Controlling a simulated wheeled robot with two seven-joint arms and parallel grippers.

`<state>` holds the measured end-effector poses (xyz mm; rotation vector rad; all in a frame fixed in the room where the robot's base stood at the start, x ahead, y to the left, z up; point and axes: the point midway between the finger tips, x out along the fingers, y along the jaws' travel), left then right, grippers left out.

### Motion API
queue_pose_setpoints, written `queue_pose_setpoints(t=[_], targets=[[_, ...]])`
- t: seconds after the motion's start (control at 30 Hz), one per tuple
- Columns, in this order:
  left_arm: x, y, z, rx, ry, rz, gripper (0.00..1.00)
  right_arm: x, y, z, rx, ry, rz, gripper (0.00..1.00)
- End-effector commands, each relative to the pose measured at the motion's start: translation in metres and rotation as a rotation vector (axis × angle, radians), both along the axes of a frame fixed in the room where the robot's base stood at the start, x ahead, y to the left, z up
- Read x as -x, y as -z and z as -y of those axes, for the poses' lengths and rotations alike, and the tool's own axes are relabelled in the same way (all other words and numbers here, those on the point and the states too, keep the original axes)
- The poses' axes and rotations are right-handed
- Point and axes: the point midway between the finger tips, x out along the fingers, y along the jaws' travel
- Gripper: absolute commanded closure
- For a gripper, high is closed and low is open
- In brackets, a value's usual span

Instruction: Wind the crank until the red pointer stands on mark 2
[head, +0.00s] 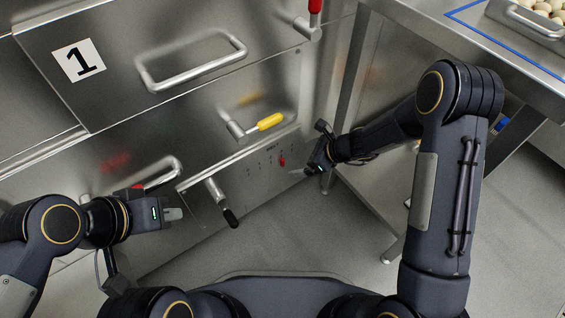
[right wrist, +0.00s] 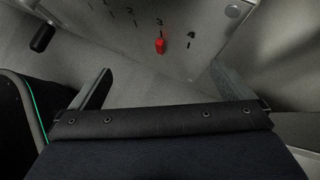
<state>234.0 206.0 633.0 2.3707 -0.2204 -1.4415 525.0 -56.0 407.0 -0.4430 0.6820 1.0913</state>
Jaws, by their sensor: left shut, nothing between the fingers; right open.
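The red pointer (head: 282,161) is on a numbered scale low on the steel front. In the right wrist view the red pointer (right wrist: 160,46) stands at mark 3 (right wrist: 160,22); mark 2 (right wrist: 134,12) is to its left and mark 4 (right wrist: 192,35) to its right. A crank (head: 215,192) with a black grip sticks out left of the scale. The black grip (right wrist: 42,37) also seems to show in the right wrist view. My right gripper (head: 303,172) is open and empty near the scale, right of the crank. My left gripper (head: 174,214) is shut and empty, left of the crank.
A yellow-gripped handle (head: 270,122) and a bar handle (head: 158,175) project from the front. Drawer 1 (head: 110,65) is above, with a red-gripped lever (head: 312,22) at its upper right. A steel table (head: 455,30) stands at right. The floor (head: 300,235) below the crank is clear.

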Motion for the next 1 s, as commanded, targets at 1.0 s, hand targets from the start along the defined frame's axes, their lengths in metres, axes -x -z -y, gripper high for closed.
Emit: queue_pose_setpoints(t=[1.0], targets=[[0.0,-0.059,0.0,0.0,0.0,0.0,1.0,0.03,-0.07,0.066,0.001,-0.001,0.001,0.0]])
